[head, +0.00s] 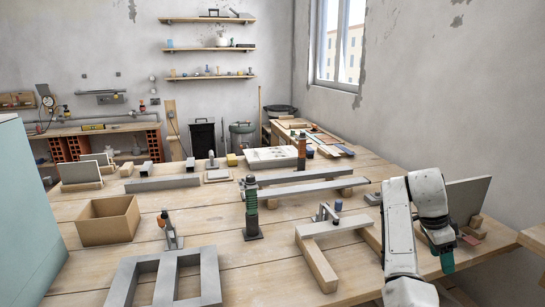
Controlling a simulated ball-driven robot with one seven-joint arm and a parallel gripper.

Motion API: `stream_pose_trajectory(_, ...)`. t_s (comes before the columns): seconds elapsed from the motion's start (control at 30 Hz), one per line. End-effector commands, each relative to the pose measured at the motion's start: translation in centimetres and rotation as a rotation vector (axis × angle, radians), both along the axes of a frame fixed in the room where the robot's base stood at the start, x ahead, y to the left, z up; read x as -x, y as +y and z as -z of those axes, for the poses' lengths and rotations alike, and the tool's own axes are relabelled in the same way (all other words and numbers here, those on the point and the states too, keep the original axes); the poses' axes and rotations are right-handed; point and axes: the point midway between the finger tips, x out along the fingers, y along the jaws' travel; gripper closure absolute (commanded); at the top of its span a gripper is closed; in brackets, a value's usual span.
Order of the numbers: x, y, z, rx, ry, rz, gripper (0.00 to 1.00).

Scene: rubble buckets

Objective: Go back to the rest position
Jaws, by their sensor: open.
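My gripper (446,258) is at the end of my white arm, at the right of the head view, low over the right edge of the wooden table (230,270). It points down and is mostly hidden by the wrist. A teal part shows at its tip, and I see nothing held. A grey panel (468,197) leans upright just beyond it, with small wooden and reddish blocks (473,229) beside the gripper.
An open cardboard box (107,221) stands at the left of the table. A grey block frame (168,278) lies at the front. A dark post with a green grip (251,208) stands mid-table. A wooden frame with a clamp (318,256) lies left of my arm.

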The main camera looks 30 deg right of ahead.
Motion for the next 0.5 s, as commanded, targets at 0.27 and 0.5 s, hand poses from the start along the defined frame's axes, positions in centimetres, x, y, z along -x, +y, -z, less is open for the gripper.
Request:
stream_pose_trajectory(0.27,0.3,2.6,3.5,-0.023,0.025,-0.155,0.42)
stream_pose_trajectory(0.5,1.2,6.7,8.1,-0.059,0.062,-0.398,0.42)
